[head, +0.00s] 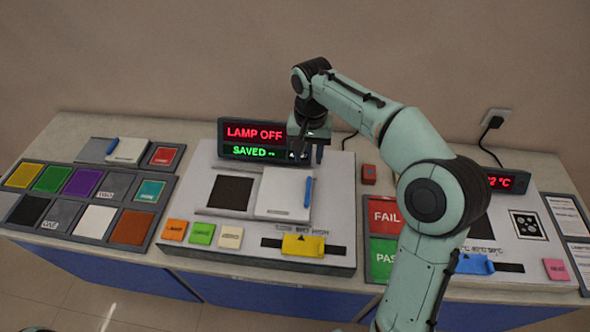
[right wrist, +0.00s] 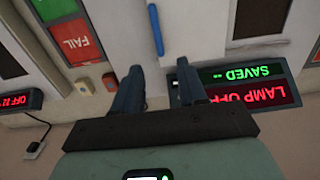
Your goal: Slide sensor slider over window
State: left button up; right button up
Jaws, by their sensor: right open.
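On the middle console, a white sliding cover (head: 284,194) with an upright blue handle bar (head: 308,192) on its right edge sits right of a dark square window (head: 231,192). The window is uncovered. My right gripper (head: 306,157) is open and empty, above the back of the console, in front of the lit display and behind the blue handle. In the right wrist view, the blue handle (right wrist: 156,30) lies beyond the gap between the two fingers (right wrist: 160,72), apart from them. My left gripper is not in view.
The display (head: 252,141) reads LAMP OFF and SAVED. A yellow slider (head: 303,245) sits in a slot at the front. Orange, green and cream buttons (head: 202,233) lie left of it. Colour swatches (head: 90,207) fill the left panel. FAIL and PASS plates (head: 384,215) stand right.

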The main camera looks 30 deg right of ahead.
aim_at(308, 190)
jog(key=f, duration=0.4)
jog(key=f+b, duration=0.1)
jog(key=f, duration=0.3)
jog(key=s+f, duration=0.1)
jog(key=f, duration=0.3)
jog(key=shift+f+b, duration=0.15)
jog(key=shift+b, duration=0.2)
jog(key=shift+f, duration=0.45)
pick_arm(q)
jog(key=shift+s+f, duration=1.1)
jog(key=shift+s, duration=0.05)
pick_arm(e)
grip_shut()
